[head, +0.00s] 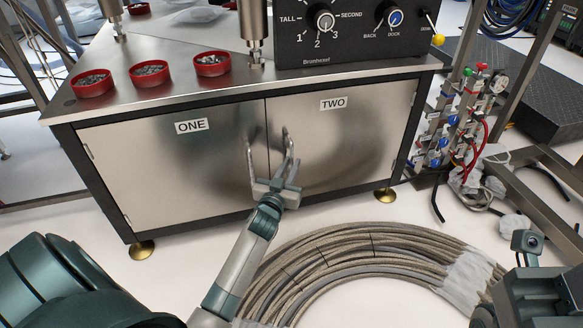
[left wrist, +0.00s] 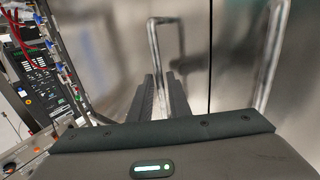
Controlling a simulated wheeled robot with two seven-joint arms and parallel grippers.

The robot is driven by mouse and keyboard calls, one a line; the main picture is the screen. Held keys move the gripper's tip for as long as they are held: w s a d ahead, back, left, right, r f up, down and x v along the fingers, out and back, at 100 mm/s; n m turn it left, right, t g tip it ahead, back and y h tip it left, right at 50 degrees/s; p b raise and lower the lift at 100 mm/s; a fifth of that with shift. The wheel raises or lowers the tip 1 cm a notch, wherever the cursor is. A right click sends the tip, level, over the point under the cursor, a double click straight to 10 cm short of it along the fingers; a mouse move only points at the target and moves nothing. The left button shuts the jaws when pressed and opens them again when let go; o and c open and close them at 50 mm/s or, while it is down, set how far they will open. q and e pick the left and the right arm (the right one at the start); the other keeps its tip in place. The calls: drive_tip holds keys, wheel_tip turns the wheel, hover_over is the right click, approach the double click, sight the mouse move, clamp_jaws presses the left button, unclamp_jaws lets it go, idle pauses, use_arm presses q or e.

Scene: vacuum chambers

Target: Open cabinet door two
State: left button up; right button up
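Cabinet door two (head: 355,135) is the right-hand metal door, labelled TWO, and it is closed. Its upright bar handle (head: 286,138) is near the seam with door one (head: 150,165). My left gripper (head: 291,166) is at this handle. In the left wrist view, the handle of door two (left wrist: 153,45) runs down between the two dark fingers of my left gripper (left wrist: 163,90), which sit close together on the bar. The handle of door one (head: 249,160) is beside it and free. Part of my right arm shows at the lower right; its fingertips are hidden.
A coil of thick hose (head: 330,255) lies on the floor in front of the cabinet. A valve rack (head: 455,130) with hoses stands to its right. Red bowls (head: 150,73) and a black control box (head: 350,45) are on top. Some white floor before door two is clear.

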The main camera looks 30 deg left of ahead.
use_arm(q)
drive_tip(key=shift+w+a, duration=0.15)
drive_tip(key=shift+w, duration=0.4)
clamp_jaws()
